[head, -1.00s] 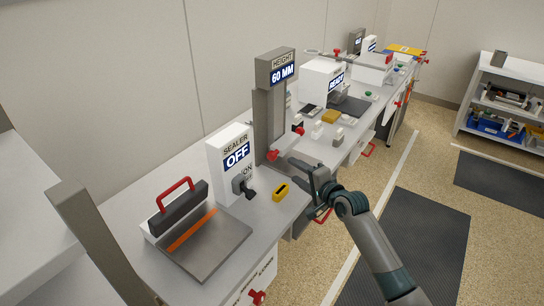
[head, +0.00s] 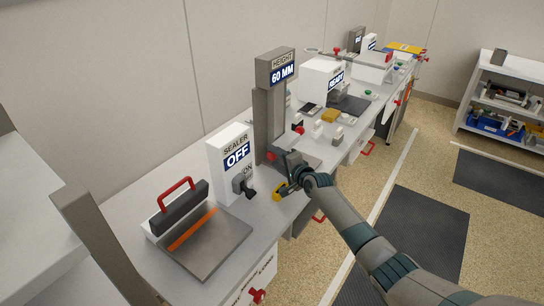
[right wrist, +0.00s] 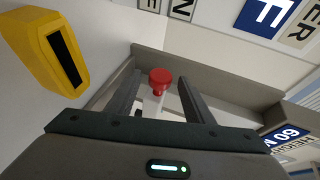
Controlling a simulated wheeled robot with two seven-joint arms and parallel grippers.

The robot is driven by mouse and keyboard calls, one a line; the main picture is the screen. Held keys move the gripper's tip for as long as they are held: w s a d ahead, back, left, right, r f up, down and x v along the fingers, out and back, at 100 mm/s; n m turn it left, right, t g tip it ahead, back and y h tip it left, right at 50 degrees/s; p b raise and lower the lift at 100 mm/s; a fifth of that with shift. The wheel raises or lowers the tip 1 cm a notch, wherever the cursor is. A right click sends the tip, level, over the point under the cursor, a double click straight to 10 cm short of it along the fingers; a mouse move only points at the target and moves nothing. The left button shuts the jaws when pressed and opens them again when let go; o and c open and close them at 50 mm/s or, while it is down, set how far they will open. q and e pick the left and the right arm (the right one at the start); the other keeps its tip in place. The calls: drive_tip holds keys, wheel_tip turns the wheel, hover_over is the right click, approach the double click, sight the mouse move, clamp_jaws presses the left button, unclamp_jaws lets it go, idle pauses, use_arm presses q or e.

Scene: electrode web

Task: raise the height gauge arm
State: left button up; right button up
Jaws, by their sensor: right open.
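The height gauge (head: 268,105) is a tall grey column on the bench with a display that reads 60 MM. Its red knob (head: 272,156) is at the lower part of the column, and a second red knob (head: 299,131) is a little to the right. My right gripper (head: 284,172) is beside the lower front of the gauge, partly hidden by its own wrist. In the right wrist view its two fingers (right wrist: 160,95) are open, with a red knob (right wrist: 160,80) showing between their tips. I cannot tell whether they touch it. My left gripper is not in view.
A white sealer box (head: 231,165) reading OFF stands left of the gauge. A yellow slotted block (head: 277,192) lies close to my right gripper and also shows in the right wrist view (right wrist: 52,45). A sealing plate (head: 215,245) fills the near bench.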

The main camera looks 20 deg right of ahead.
drive_tip(key=shift+x, duration=1.35)
drive_tip(key=shift+b, duration=0.3)
clamp_jaws()
